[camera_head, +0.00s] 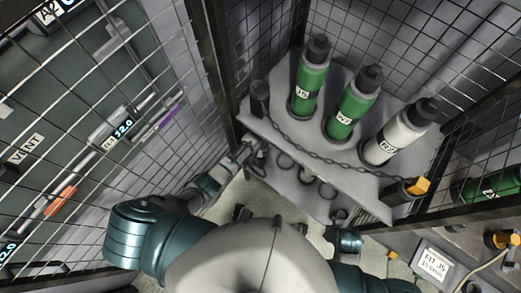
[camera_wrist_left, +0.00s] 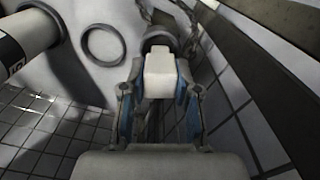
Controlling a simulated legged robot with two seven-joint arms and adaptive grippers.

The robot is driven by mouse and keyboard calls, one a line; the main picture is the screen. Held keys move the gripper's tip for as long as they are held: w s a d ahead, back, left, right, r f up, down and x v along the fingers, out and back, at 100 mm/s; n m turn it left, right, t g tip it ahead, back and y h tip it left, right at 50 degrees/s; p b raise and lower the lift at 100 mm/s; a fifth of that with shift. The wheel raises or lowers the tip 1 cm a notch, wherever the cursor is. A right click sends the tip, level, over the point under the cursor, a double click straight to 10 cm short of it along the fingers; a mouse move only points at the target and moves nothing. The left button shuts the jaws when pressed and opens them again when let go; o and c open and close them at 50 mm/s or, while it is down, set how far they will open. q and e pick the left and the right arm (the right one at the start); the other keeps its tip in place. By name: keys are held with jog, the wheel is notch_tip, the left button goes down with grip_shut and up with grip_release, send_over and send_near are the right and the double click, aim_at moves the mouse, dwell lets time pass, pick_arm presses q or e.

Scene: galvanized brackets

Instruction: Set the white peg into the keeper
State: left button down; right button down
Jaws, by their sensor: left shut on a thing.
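My left gripper (camera_head: 256,156) is at the left end of the grey shelf, just below a dark round keeper (camera_head: 260,92). In the left wrist view, its fingers (camera_wrist_left: 160,95) are shut on the white peg (camera_wrist_left: 159,74), a pale block between blue-lined pads. A dark round cup, apparently the keeper (camera_wrist_left: 158,37), shows right behind the peg. I cannot tell whether the peg touches it or has entered it. The peg is not clear in the head view. Part of my right arm (camera_head: 345,240) shows low in the head view, but its fingers are not distinct.
Two green bottles (camera_head: 345,112) and a white bottle (camera_head: 395,136) stand on the shelf (camera_head: 285,140). A chain (camera_head: 320,155) hangs along its front to a dark holder with an orange block (camera_head: 420,186). Mesh walls close in at left and back.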

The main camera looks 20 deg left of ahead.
pick_arm(q)
jog(key=shift+f+b, duration=0.7)
jog(key=shift+f, duration=0.5)
jog(key=c, duration=0.8)
grip_release()
jog(key=shift+o, duration=0.2)
jog(key=shift+r, duration=0.1)
notch_tip(320, 180, up, 12)
jog(key=shift+f, duration=0.1)
